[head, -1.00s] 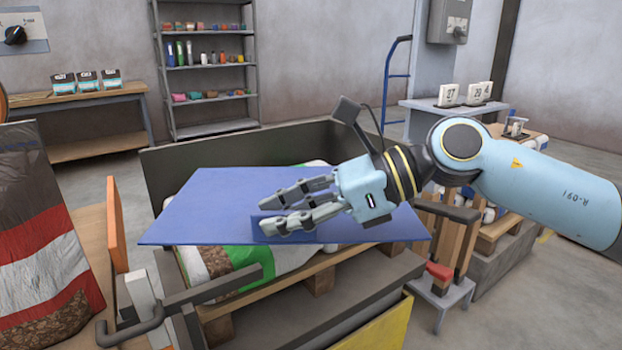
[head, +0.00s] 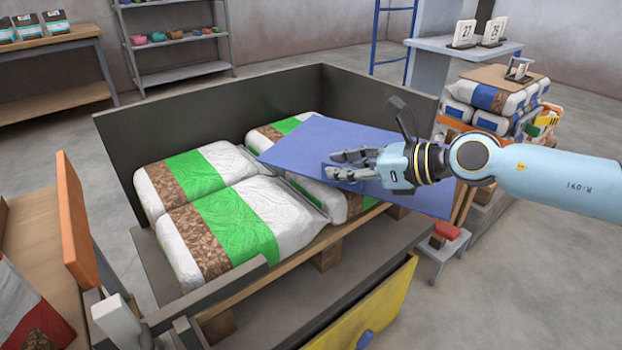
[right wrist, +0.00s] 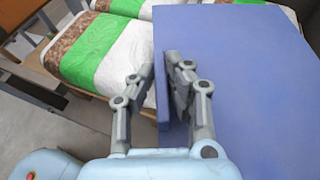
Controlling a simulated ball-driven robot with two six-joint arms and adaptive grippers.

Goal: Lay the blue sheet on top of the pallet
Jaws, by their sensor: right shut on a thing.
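The blue sheet (head: 325,140) is held over the right part of the pallet in the head view, tilted down to the right. My right gripper (head: 338,166) is shut on a raised blue tab of the sheet; the tab (right wrist: 163,105) shows between the fingers in the right wrist view. The pallet (head: 325,250) stands inside dark walls and bears white, green and brown bags (head: 225,225). The sheet covers part of the right-hand bags, and I cannot tell whether it touches them. The left bags are uncovered. My left gripper is not in view.
Dark walls (head: 230,110) rise behind the pallet. An orange board (head: 75,220) and a grey rail (head: 210,300) stand at the front left, a yellow panel (head: 370,310) at the front. Another loaded stack (head: 490,100) is at the right.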

